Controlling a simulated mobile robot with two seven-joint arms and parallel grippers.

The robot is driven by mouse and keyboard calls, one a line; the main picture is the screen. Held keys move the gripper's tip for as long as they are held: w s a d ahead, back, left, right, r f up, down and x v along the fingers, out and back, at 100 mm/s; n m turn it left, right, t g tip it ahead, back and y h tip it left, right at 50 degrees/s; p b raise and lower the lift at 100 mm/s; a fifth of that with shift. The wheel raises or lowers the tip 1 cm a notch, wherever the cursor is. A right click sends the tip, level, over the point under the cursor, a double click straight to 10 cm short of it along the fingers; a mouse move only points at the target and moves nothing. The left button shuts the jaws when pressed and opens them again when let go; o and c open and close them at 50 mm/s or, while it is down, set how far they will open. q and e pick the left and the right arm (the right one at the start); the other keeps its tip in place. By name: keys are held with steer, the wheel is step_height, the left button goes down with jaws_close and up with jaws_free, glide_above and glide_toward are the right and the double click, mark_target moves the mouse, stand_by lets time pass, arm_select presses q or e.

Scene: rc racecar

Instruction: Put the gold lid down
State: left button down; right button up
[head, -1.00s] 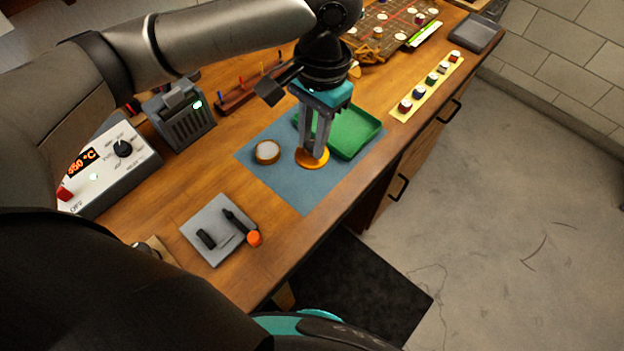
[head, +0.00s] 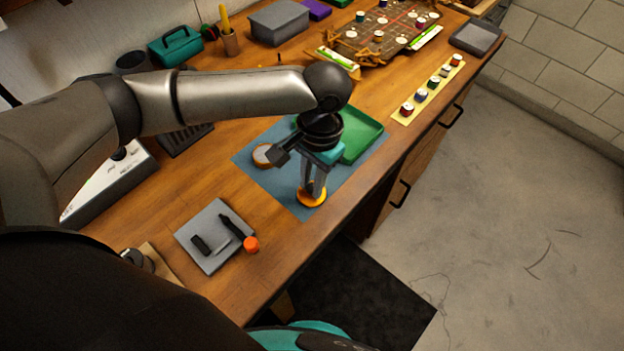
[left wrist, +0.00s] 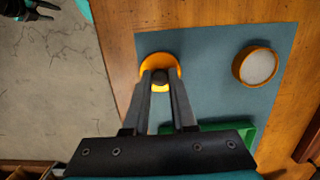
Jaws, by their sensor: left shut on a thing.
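The gold lid (head: 311,198) is a round yellow-orange disc over the front part of the blue mat (head: 285,192). My left gripper (head: 314,188) points down and is shut on the lid's small dark knob. In the left wrist view the lid (left wrist: 160,64) shows beyond the fingertips (left wrist: 160,82), near the mat's edge. I cannot tell whether the lid touches the mat. A round tin with a gold rim and pale inside (left wrist: 258,66) stands apart from the lid on the mat. In the head view my arm partly covers the tin (head: 263,156).
A green tray (head: 362,138) lies on the mat's far side. A grey tray (head: 213,240) with dark tools and an orange-capped item (head: 251,245) is at the front left. A yellow strip with small jars (head: 432,90) lies at the right edge. Bare mat surrounds the lid.

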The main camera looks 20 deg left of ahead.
arm_select(q)
steer(key=shift+f, duration=0.1)
steer(key=c, duration=0.7)
jaws_free()
steer(key=shift+c, duration=0.2)
step_height(320, 180, up, 12)
steer(key=w+p, duration=0.1)
steer(key=p, duration=0.1)
steer(key=shift+w+d, duration=0.2)
steer(key=shift+d, duration=0.1)
